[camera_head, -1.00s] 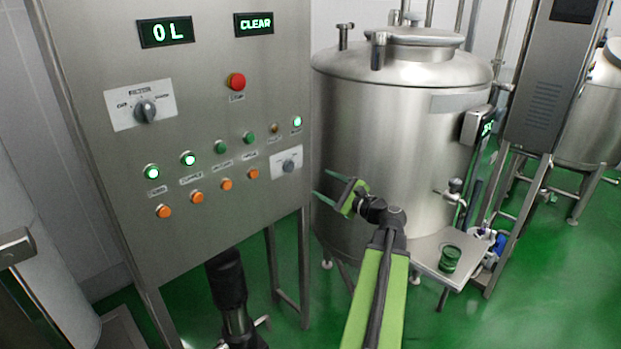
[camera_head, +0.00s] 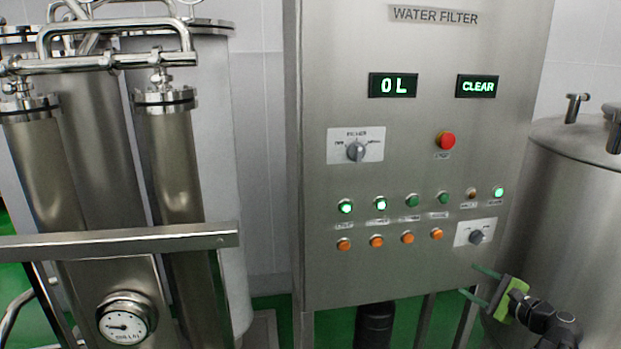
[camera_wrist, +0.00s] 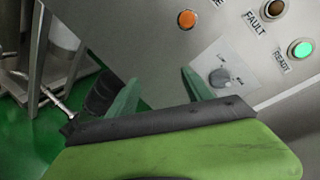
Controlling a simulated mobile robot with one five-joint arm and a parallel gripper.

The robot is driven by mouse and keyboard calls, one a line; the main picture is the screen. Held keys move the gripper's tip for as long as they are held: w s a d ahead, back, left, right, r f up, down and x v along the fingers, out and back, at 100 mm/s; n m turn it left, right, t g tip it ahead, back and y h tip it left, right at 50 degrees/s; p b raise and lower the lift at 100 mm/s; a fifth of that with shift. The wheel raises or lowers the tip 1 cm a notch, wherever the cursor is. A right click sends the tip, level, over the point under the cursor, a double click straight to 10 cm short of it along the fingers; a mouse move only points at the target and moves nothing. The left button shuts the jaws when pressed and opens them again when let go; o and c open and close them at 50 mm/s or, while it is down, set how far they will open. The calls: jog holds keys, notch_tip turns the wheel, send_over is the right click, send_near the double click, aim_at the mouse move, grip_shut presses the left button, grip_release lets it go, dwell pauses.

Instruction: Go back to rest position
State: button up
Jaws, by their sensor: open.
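My gripper (camera_head: 476,284) is at the lower right of the head view, open and empty, in front of the lower right corner of the water filter panel (camera_head: 400,285). Its two green fingers point left toward the panel. In the wrist view the fingers (camera_wrist: 158,92) are spread with nothing between them. A small rotary knob (camera_wrist: 220,78) on a white plate shows just beyond the right finger. I cannot tell whether a finger touches the panel. The knob also shows in the head view (camera_head: 477,237), above the gripper.
The panel has a red button (camera_head: 446,140), a selector (camera_head: 356,152), lit displays reading "0 L" (camera_head: 393,85) and "CLEAR" (camera_head: 477,86), and rows of green and orange buttons. A steel tank (camera_head: 575,190) stands at right. Filter columns with a gauge (camera_head: 127,318) stand at left.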

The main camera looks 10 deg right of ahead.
jog(key=w+a+f+n+g+y, duration=0.1)
jog(key=w+a+f+n+g, duration=0.25)
jog(key=a, duration=0.55)
jog(key=w+a+f+n+g+y, duration=0.1)
jog(key=w+a+f+n+g, duration=0.15)
jog(key=a+f+n, duration=0.45)
jog(key=w+a+f+n+g+y, duration=0.2)
jog(key=a+g, duration=0.1)
jog(key=a, duration=0.8)
jog(key=s+a+f+n+g+h, duration=0.3)
jog(key=a+n, duration=0.2)
jog(key=a, duration=0.3)
jog(key=s+a+f+n+g+h, duration=0.3)
jog(key=a+n, duration=0.3)
jog(key=a, duration=0.3)
jog(key=shift+a+f+g, duration=0.25)
jog(key=shift+f+g, duration=0.05)
jog(key=shift+f, duration=0.05)
jog(key=shift+a, duration=0.1)
